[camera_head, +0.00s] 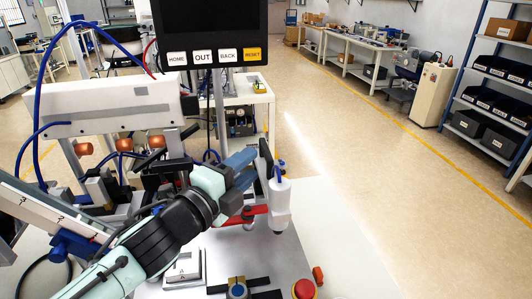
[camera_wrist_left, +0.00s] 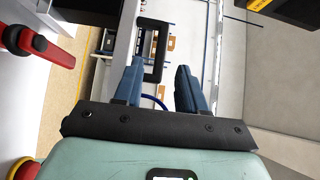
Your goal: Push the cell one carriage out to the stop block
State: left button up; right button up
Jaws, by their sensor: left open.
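My left gripper (camera_head: 248,168) has blue fingers and is open. In the head view it is beside a black upright handle (camera_head: 265,158) at the right end of the machine. In the left wrist view the black loop handle (camera_wrist_left: 161,55) shows partly between the open fingers (camera_wrist_left: 160,72), nearer the left finger. I cannot tell whether they touch. The carriage itself is mostly hidden behind my gripper and arm. A red bar (camera_head: 252,212) lies below the fingers and also shows in the left wrist view (camera_wrist_left: 38,38). I cannot make out the stop block for certain. My right gripper is not in view.
A panel with HOME, OUT, BACK and RESET keys (camera_head: 213,55) hangs above. A red button (camera_head: 304,289) sits at the front. The bench top (camera_head: 340,235) to the right is clear.

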aim_at(266, 148)
pick_arm(q)
jog(key=x, duration=0.7)
jog(key=shift+w, duration=0.2)
grip_shut()
